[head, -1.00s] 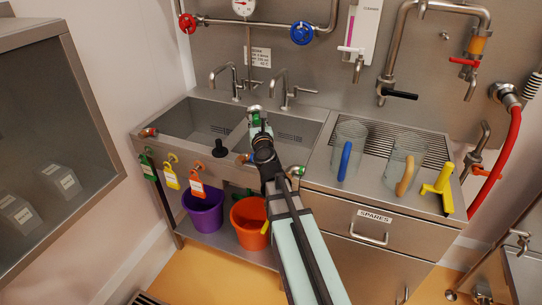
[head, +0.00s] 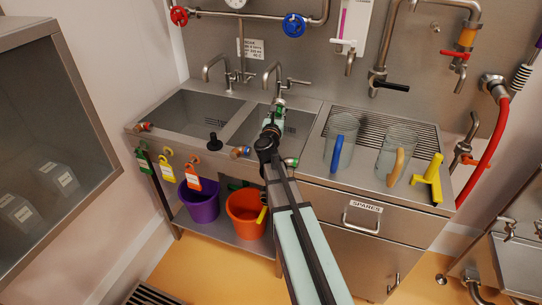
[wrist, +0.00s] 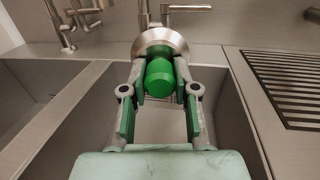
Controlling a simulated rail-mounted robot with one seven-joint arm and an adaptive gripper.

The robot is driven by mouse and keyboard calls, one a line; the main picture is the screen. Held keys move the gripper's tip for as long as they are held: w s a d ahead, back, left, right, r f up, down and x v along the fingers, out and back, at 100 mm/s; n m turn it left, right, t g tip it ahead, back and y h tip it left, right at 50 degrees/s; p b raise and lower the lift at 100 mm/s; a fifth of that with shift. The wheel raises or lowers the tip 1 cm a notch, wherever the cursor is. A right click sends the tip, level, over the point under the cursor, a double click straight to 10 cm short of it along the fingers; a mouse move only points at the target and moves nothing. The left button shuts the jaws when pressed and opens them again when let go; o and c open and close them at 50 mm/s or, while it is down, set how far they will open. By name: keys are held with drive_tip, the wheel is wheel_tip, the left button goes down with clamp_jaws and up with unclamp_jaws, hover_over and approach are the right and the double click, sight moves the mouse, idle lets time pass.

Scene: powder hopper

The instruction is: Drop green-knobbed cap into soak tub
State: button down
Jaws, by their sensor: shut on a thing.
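My gripper (wrist: 160,80) is shut on the green knob (wrist: 159,76) of the cap, whose round metal disc (wrist: 160,41) faces away from me. In the head view, my gripper (head: 273,122) is above the right-hand basin (head: 243,138) of the steel double sink, and my arm hides part of that basin. The green on the cap (head: 280,110) shows near the basin's back edge. In the wrist view, the right-hand basin (wrist: 95,118) lies open below the cap. I cannot tell from any label which basin is the soak tub.
Two taps (head: 280,80) stand behind the basins. Purple (head: 200,203) and orange (head: 243,213) buckets sit below.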

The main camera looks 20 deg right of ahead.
wheel_tip(320, 180, down, 3)
drive_tip(key=shift+r+b, duration=0.15)
drive_tip(key=shift+b, duration=0.5)
drive_tip(key=c, duration=0.8)
unclamp_jaws()
drive_tip(key=v, duration=1.2)
